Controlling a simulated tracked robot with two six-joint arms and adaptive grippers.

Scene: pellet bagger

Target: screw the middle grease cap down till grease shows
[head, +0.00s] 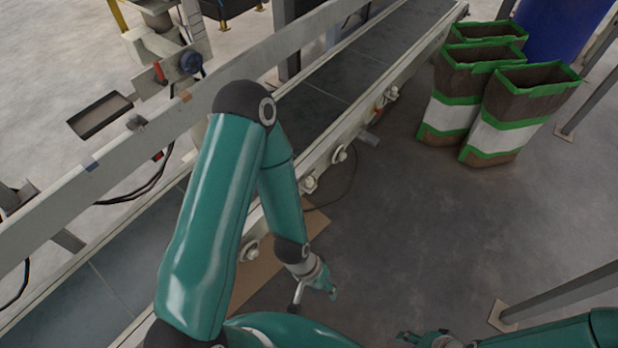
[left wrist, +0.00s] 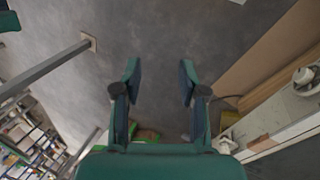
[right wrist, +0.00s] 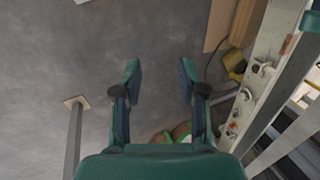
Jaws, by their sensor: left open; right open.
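Several cream round caps sit along the near side rail of the conveyor, among them a lower one (head: 249,250), one beside my forearm (head: 309,184) and one farther up (head: 340,153). I cannot tell for sure which is the middle grease cap, and no grease can be made out. A cap also shows at the right of the left wrist view (left wrist: 303,76), and others at the right of the right wrist view (right wrist: 264,68). My left gripper (head: 315,291) is open and empty, apart from the rail. My right gripper (right wrist: 160,76) is open and empty over the floor.
The conveyor belt (head: 330,75) runs diagonally behind my left arm. A brown flat sheet (head: 262,262) lies on the floor beside it. Brown, white and green bags (head: 515,110) stand at the upper right. A grey post (head: 560,292) stands at the lower right. Floor between is clear.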

